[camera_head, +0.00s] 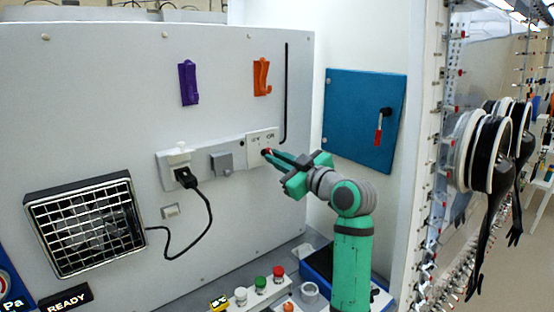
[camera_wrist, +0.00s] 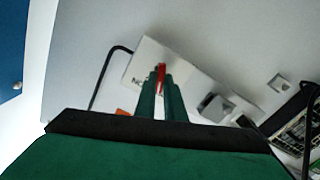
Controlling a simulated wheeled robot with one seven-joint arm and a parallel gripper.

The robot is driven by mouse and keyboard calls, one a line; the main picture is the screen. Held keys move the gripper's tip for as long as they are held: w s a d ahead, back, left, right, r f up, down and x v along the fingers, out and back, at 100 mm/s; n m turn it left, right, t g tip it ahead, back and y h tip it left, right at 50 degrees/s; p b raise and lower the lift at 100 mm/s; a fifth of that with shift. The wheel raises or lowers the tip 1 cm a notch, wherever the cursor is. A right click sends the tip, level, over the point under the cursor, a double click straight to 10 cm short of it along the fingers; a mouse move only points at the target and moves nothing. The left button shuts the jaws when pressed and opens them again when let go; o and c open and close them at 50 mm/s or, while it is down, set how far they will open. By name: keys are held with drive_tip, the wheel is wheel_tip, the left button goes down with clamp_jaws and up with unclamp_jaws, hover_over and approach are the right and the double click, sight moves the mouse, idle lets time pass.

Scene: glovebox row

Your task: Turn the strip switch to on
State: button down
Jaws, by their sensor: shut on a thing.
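The white power strip (camera_head: 206,168) is mounted on the grey panel. Its right end carries a square switch plate (camera_head: 261,141) with small lettering, of which "ON" shows at the right. My gripper (camera_head: 267,152) reaches in from the right at the lower part of this plate. In the wrist view, my gripper's two green fingers (camera_wrist: 162,88) are shut on the red switch lever (camera_wrist: 161,72). The fingers hide much of the lever, so its exact angle is hard to tell. The strip also shows in the wrist view (camera_wrist: 146,60).
A black plug (camera_head: 186,178) with a cord sits in the strip, left of a grey block (camera_head: 221,163). A fan grille (camera_head: 86,225) is at lower left. Purple (camera_head: 188,83) and orange (camera_head: 261,77) hooks hang above. A blue door (camera_head: 362,118) stands right of my gripper.

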drive_tip(key=shift+d+m, duration=0.1)
drive_tip(key=shift+m, duration=2)
drive_tip(key=c, duration=1.8)
unclamp_jaws()
drive_tip(key=shift+c, duration=0.2)
drive_tip(key=v, duration=1)
drive_tip(key=shift+s+d, duration=0.2)
drive_tip(key=shift+s, duration=0.1)
